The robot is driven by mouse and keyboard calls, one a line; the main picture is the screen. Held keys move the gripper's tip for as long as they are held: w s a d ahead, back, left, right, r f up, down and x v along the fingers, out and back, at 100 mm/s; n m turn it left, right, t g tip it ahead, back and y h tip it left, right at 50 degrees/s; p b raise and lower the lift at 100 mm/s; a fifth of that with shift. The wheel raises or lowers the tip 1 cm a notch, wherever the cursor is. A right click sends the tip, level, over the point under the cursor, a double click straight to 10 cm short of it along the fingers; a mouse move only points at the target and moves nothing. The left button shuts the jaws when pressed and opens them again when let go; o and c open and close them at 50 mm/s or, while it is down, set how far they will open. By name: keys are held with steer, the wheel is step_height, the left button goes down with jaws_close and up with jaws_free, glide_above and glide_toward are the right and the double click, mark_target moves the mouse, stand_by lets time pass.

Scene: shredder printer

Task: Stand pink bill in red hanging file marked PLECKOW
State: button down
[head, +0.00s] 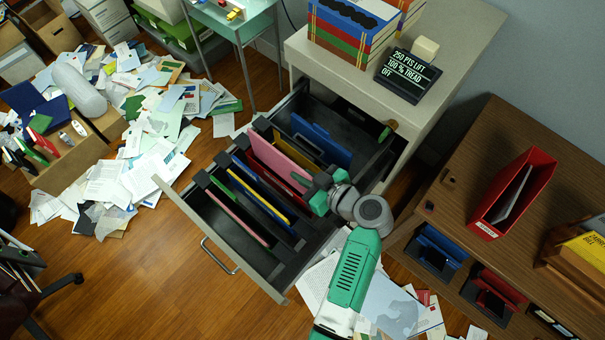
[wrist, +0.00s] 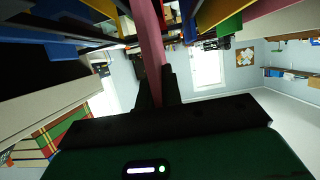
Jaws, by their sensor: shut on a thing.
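The pink bill (head: 277,160) stands tilted in the open file drawer, its upper part above the files. My gripper (head: 318,187) is shut on the bill's right end, above the drawer's right side. In the wrist view the pink bill (wrist: 152,40) runs up from between the dark fingers (wrist: 154,92). A dark red file (head: 292,181) shows just in front of the bill. I cannot tell whether the bill's lower edge is inside it, as that edge is hidden. The PLECKOW mark cannot be read. Another reddish-pink file edge (head: 238,217) lies nearer the drawer front.
The drawer (head: 178,200) also holds yellow (head: 262,196) and blue (head: 320,140) files. A wooden shelf unit (head: 478,150) with a red binder (head: 513,193) stands right. Papers (head: 150,150) litter the floor.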

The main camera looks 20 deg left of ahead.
steer(key=shift+f+b, duration=2.45)
steer(key=shift+f, duration=0.15)
steer(key=c, duration=1.5)
jaws_free()
steer(key=v, duration=0.8)
steer(key=shift+r+p, duration=0.1)
steer(key=shift+p, duration=0.2)
steer(key=shift+a, duration=0.1)
steer(key=shift+w, duration=0.1)
